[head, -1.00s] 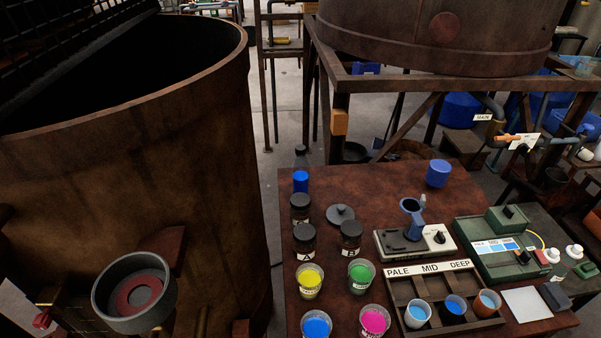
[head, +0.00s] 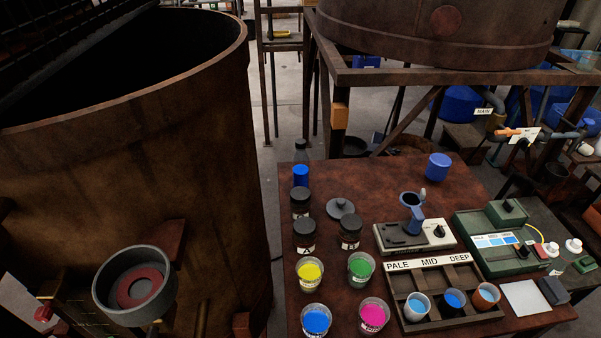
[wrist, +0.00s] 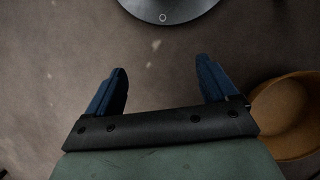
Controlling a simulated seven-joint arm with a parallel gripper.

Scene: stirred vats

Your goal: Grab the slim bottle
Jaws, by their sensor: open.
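A slim bottle (head: 301,174) with a dark cap and blue contents stands at the back left corner of the brown table in the head view. It is upright, behind the dark-lidded jars. My gripper (wrist: 162,68) shows only in the wrist view. Its two blue fingers are apart with nothing between them. The slim bottle cannot be made out in the wrist view, and the head view does not show my gripper, so their distance cannot be told.
Dark-lidded jars (head: 305,236) and several paint cups (head: 310,272) stand in front of the bottle. A large rusty vat (head: 130,170) rises left of the table (head: 390,180). In the wrist view, an orange-brown round container (wrist: 290,115) is right of my gripper.

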